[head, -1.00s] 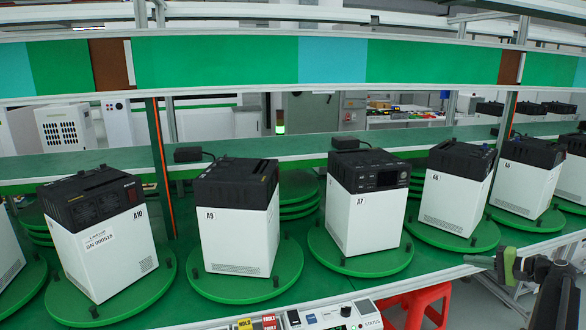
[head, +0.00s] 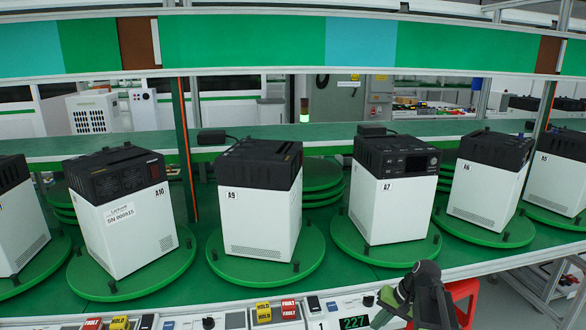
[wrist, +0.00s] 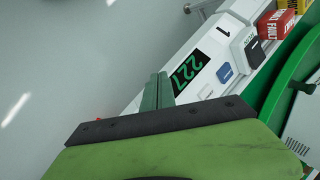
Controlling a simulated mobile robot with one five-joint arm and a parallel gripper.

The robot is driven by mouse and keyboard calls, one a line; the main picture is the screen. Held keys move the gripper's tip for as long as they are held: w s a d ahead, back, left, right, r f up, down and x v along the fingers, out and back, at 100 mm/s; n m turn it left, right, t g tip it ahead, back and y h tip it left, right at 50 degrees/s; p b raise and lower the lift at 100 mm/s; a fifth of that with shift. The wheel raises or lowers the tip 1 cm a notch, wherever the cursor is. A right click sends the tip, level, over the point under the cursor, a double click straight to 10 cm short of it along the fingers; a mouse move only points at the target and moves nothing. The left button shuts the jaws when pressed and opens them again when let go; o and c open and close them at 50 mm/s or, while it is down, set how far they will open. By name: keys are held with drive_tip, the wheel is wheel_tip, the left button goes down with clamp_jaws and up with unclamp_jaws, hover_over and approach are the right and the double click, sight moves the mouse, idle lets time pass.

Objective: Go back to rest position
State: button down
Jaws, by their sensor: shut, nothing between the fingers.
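My gripper (head: 383,314) shows at the bottom of the head view, right of centre, in front of the bench's front edge. In the wrist view its two green fingers (wrist: 157,90) lie together, shut and empty. They point toward the control strip (wrist: 213,90), with its green "227" display (wrist: 191,73), and appear apart from it. The display also shows in the head view (head: 354,322). Part of my arm (head: 430,290) stands just right of the gripper.
White-and-black units, including A10 (head: 137,232), A9 (head: 262,218) and A7 (head: 391,205), stand on green turntables along the bench. A red stool (head: 464,290) is behind my arm. In the wrist view, clear grey floor (wrist: 75,60) lies left of the strip.

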drive_tip(key=s+a+f+n+g+h+b, duration=0.2)
drive_tip(key=s+a+f+n+h+b, duration=0.25)
drive_tip(key=s+a, duration=0.5)
wheel_tip(320, 180, up, 15)
drive_tip(key=p, duration=1.7)
drive_tip(key=shift+d+f+m+p, duration=0.2)
drive_tip(key=shift+m+p, duration=0.1)
drive_tip(key=shift+m, duration=0.15)
